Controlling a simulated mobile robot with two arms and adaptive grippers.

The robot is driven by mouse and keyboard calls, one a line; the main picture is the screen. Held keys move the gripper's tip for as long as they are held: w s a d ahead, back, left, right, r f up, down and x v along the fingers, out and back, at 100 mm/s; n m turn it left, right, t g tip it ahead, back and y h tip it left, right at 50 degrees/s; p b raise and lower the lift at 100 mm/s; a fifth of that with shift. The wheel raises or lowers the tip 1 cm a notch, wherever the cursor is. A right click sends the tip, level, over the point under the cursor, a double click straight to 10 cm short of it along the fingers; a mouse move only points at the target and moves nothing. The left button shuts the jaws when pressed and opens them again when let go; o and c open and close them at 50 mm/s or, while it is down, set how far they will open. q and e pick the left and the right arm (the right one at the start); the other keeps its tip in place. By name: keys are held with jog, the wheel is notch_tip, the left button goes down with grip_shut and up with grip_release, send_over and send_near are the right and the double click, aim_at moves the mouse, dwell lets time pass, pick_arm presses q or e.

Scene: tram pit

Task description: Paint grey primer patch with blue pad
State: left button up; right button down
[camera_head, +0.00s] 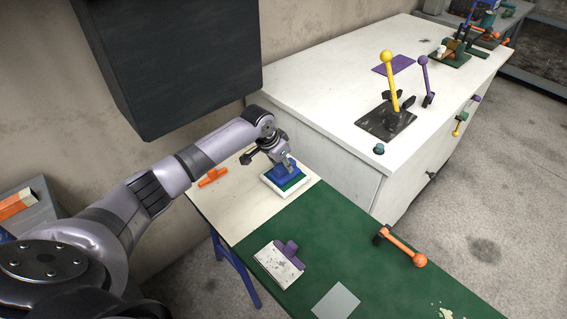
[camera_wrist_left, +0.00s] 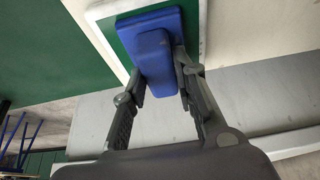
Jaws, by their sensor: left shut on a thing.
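My left gripper (camera_head: 281,163) is shut on the blue pad (camera_head: 287,172) by its handle. In the left wrist view the blue pad (camera_wrist_left: 151,50) sits between the two fingers of the gripper (camera_wrist_left: 158,78). The pad is over a white-rimmed tray (camera_head: 268,184) with a green inside; the tray also shows in the wrist view (camera_wrist_left: 122,45). I cannot tell whether the pad touches the tray's inside. The grey primer patch (camera_head: 336,301) is a light grey square on the green table top, at the bottom of the head view. My right gripper is not in view.
A spotted white block with a purple handle (camera_head: 279,262) lies on the green table (camera_head: 335,235). An orange-handled thing (camera_head: 213,177) lies left of the tray. An orange lever (camera_head: 405,248) is on the table's right edge. A white cabinet (camera_head: 330,70) with levers stands behind.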

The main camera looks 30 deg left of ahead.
pick_arm(q)
jog(key=shift+f+p, duration=0.1)
jog(key=shift+p, duration=0.25)
dwell(1.5)
notch_tip(320, 180, up, 7)
jog(key=p, duration=0.7)
jog(key=shift+p, duration=0.35)
